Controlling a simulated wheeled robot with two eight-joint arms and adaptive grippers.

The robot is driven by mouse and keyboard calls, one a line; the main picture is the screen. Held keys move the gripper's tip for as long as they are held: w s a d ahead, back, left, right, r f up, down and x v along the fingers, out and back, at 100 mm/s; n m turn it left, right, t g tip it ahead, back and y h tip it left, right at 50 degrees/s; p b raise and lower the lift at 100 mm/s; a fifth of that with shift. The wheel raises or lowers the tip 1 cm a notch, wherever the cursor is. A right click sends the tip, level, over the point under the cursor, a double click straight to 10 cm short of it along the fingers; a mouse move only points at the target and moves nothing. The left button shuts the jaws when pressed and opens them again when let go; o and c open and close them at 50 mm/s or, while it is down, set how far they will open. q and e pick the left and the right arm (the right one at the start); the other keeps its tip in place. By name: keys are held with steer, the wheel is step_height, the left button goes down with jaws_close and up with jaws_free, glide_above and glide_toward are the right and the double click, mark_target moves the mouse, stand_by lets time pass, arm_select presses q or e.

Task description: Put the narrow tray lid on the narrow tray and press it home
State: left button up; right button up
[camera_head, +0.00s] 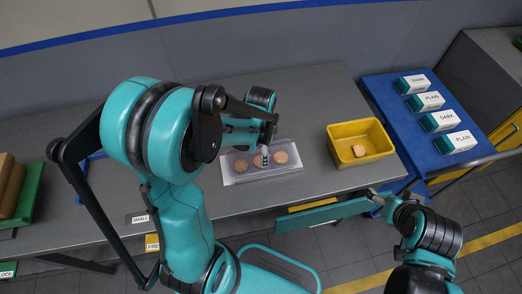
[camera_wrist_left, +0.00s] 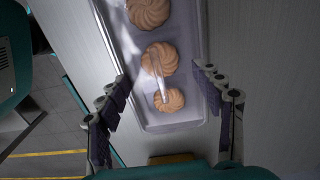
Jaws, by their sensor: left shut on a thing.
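The narrow tray (camera_head: 229,168) lies on the grey bench with a row of round biscuits in it. Its near end shows in the left wrist view (camera_wrist_left: 180,126). The narrow tray lid (camera_wrist_left: 157,62) appears as a clear, glossy piece over the biscuits; its edges are hard to make out. My left gripper (camera_head: 265,156) is above the tray, its fingers wide apart on either side (camera_wrist_left: 165,88), shut on the lid. I cannot tell whether the lid is fully seated. My right gripper (camera_head: 377,198) is away at the right, by the bench's front edge; its jaws are too small to read.
A yellow bin (camera_head: 342,132) with a biscuit inside stands right of the tray. A blue table (camera_head: 388,101) at the right holds several boxes labelled DARK and PLAIN. A green-edged stack (camera_head: 30,190) is at far left. The bench between tray and bin is clear.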

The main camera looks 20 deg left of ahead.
arm_select(q)
steer(key=o, duration=0.8)
steer(key=shift+o, duration=0.2)
step_height(320, 180, up, 12)
stand_by(0.5)
